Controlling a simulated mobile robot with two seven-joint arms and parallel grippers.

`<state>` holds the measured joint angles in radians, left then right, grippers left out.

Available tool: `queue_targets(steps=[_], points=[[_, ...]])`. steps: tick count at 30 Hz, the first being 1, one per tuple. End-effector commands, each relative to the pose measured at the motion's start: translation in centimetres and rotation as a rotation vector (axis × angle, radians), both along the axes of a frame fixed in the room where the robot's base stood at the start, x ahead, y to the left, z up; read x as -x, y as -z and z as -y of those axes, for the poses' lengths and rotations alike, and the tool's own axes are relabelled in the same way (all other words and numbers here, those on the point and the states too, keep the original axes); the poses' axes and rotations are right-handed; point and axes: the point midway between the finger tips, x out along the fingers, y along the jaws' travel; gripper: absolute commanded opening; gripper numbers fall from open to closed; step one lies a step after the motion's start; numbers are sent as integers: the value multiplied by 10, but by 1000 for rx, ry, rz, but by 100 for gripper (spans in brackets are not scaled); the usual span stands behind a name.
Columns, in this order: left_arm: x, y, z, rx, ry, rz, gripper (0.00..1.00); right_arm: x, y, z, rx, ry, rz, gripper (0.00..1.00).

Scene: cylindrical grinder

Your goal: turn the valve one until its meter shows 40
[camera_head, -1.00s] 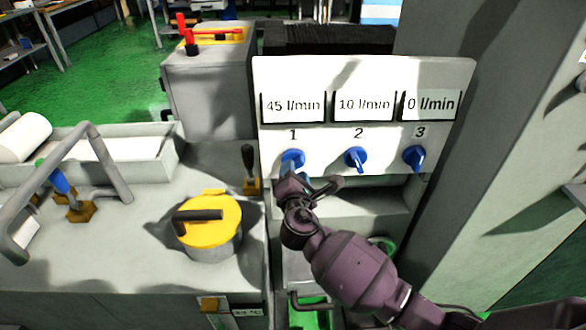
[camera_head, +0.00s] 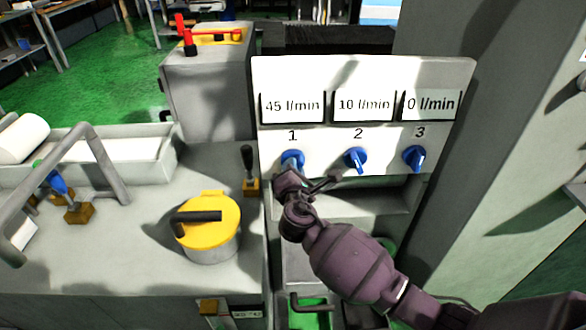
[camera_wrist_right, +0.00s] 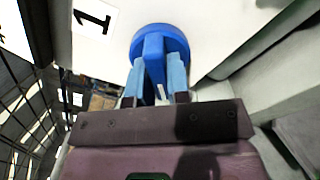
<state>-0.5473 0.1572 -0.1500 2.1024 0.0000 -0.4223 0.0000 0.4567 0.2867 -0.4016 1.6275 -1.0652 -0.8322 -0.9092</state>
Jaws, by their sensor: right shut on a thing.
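The blue valve one (camera_head: 292,158) sits on the white panel (camera_head: 320,72) under the label 1. Its meter (camera_head: 293,105) reads 45 l/min. My right gripper (camera_head: 290,172) reaches up to this valve from below. In the right wrist view, the gripper's two light blue fingers (camera_wrist_right: 160,78) are shut on the handle of the valve (camera_wrist_right: 153,48), one finger on each side. The label 1 shows beside it, turned sideways. My left gripper is not in view.
Valve two (camera_head: 355,159), under a 10 l/min meter, and valve three (camera_head: 414,157), under a 0 l/min meter, are to the right. A black lever (camera_head: 248,165) stands close left of the panel. A yellow-lidded pot (camera_head: 212,222) sits further left.

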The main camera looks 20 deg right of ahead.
Motion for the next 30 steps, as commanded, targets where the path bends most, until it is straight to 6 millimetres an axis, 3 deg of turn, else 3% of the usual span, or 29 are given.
queue_targets(steps=[9, 19, 20, 24, 30], points=[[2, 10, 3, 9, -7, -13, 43, 0, 2, -1, -231, 1, 64, 0], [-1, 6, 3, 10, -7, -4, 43, 0, 0, 0, -255, 1, 74, 0], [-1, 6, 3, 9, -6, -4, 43, 0, 0, 0, -255, 1, 74, 18], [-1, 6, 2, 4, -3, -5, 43, 0, 0, 0, -254, 1, 73, 40], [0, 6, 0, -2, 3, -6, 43, 0, 0, 0, -254, 1, 73, 43]])
